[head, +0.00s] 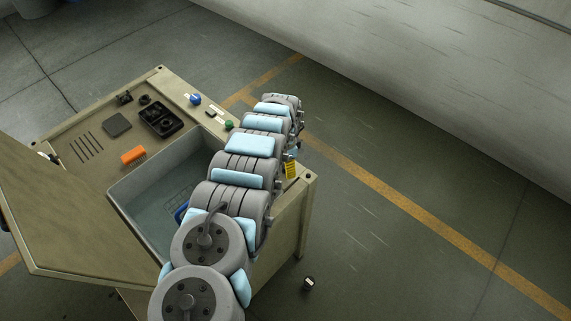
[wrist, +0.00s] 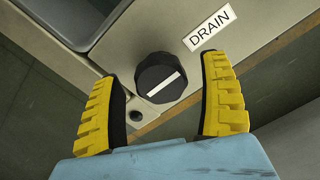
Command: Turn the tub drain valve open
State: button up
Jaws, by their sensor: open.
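The drain valve knob (wrist: 160,78) is black and faceted with a white bar across its face. It shows in the wrist view on a beige panel, beside a white label reading DRAIN (wrist: 209,28). The bar runs slanted, from lower left to upper right. My gripper (wrist: 165,95) is open, its two yellow-ridged fingers on either side of the knob. Whether a finger touches the knob I cannot tell. In the head view my arm reaches over the tub (head: 150,217) and hides the knob and the gripper.
The beige cabinet top holds an orange object (head: 133,156), a black two-well tray (head: 161,119), and a blue knob (head: 195,99). A raised lid panel (head: 62,215) stands at the left. A small dark cylinder (head: 308,284) lies on the floor. Floor to the right is mostly clear.

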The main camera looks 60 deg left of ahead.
jog(key=c, duration=1.2)
